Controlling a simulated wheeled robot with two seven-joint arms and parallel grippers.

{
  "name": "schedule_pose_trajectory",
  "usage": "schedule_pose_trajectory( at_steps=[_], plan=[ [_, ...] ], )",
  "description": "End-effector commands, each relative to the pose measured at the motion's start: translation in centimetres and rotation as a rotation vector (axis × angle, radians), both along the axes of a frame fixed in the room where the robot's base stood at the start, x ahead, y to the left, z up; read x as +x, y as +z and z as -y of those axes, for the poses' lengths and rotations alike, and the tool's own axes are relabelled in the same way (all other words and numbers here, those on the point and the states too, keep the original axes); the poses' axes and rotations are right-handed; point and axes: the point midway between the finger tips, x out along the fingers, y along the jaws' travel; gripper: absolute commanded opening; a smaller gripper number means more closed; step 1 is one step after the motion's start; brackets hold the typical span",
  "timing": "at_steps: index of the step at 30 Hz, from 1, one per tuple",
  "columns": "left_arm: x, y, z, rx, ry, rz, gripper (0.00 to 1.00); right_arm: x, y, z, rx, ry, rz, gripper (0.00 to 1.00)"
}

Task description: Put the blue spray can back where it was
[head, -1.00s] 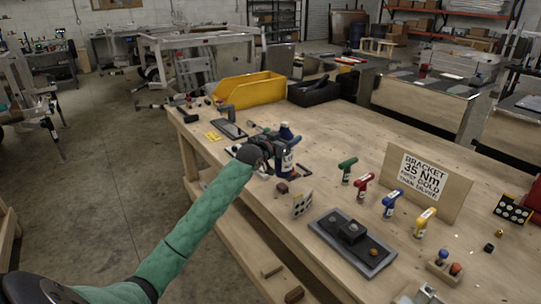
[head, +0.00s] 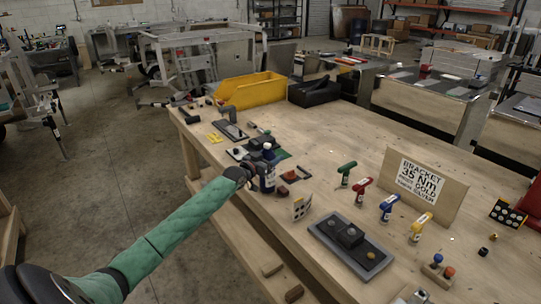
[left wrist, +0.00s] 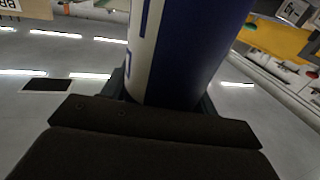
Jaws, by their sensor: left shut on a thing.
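My left gripper (head: 257,174) is shut on the blue spray can (head: 267,181), near the left edge of the wooden workbench (head: 330,135). The can looks upright, with a blue body and a pale label, and the gripper hides part of it. In the left wrist view the can (left wrist: 190,50) stands large between the fingers, showing blue and white sides. I cannot tell whether its base touches the bench. My right gripper is not in view.
A yellow bin (head: 250,92) and a black tote (head: 314,92) stand at the back. A grey tray (head: 350,243), several coloured drivers (head: 389,207) and a bracket sign (head: 420,182) stand further right.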

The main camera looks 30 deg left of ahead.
Motion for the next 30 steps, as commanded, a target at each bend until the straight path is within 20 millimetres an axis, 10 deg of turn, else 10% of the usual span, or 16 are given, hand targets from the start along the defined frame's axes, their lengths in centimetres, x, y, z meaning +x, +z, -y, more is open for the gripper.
schedule_pose_trajectory(
  at_steps=[12,13,15,30],
  plan=[
    [0.01,-0.22,0.0,0.001,0.0,0.002,0.01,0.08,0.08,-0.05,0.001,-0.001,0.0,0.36],
    [0.01,-0.23,0.01,0.0,0.0,0.001,0.65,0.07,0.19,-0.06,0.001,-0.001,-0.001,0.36],
    [0.01,-0.22,0.01,0.0,0.0,0.001,0.79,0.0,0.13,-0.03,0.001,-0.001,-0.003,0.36],
    [-0.88,-0.21,-0.13,0.0,0.0,0.002,0.81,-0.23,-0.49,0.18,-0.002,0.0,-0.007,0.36]
  ],
)
